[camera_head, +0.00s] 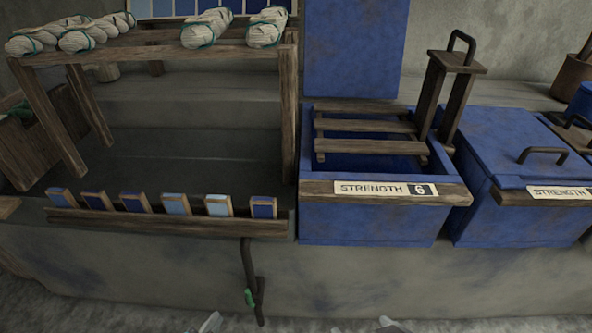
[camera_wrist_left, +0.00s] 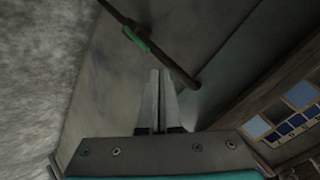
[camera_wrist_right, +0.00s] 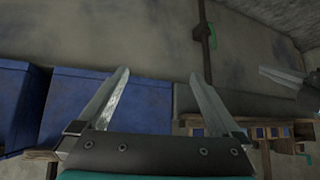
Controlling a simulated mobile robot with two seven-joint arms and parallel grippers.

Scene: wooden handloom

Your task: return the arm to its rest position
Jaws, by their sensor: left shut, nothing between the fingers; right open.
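My left gripper (camera_head: 210,322) barely shows at the bottom edge of the head view. In the left wrist view its two fingers (camera_wrist_left: 158,75) are together with nothing between them. My right gripper (camera_wrist_right: 159,76) has its fingers spread wide and empty in the right wrist view. Only its fingertips (camera_head: 362,327) show at the bottom of the head view. Both grippers are in front of the stone bench (camera_head: 400,285), apart from its things. The left fingers also show at the right of the right wrist view (camera_wrist_right: 283,77). Most of both arms is hidden.
A dark rod with a green grip (camera_head: 249,297) hangs down the bench front, near the left gripper (camera_wrist_left: 140,42). A wooden rack (camera_head: 170,226) with several blue samples, an open blue vat (camera_head: 365,220) labelled STRENGTH 6 and a lidded blue vat (camera_head: 520,215) stand above. White yarn skeins (camera_head: 200,32) lie on a frame.

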